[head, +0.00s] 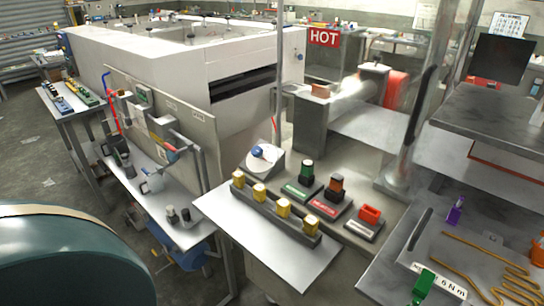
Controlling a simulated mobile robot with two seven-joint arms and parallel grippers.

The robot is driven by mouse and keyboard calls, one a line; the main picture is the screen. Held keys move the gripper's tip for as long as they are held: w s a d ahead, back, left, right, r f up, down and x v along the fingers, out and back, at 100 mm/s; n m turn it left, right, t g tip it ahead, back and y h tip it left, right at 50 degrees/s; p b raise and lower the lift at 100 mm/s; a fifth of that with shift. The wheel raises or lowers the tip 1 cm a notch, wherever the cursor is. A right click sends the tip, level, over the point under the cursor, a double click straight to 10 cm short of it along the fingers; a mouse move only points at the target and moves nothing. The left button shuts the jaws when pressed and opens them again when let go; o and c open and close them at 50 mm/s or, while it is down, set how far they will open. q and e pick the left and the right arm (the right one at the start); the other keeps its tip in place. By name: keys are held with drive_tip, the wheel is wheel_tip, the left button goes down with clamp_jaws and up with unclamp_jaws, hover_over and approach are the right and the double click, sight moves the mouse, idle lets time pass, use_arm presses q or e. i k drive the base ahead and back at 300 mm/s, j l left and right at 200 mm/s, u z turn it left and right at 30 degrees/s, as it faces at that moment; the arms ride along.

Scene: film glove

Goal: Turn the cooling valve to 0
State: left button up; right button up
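A round white dial (265,161) with a small blue knob (258,152) on its face sits at the back left of the grey bench in the middle of the head view. It is the likeliest cooling valve, but no name or number on it is legible at this size. I cannot tell which mark the knob points to. Neither of my grippers shows in the head view.
A row of yellow pieces on a dark bar (275,215) stands in front of the dial. Green, orange and red labelled blocks (336,190) stand to its right. A thin upright post (279,90) rises behind it. A large teal rounded body (70,260) fills the lower left.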

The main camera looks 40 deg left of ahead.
sight(257, 151)
drive_tip(key=j+u, duration=0.1)
drive_tip(key=u, duration=1.15)
drive_tip(key=i+l, duration=0.05)
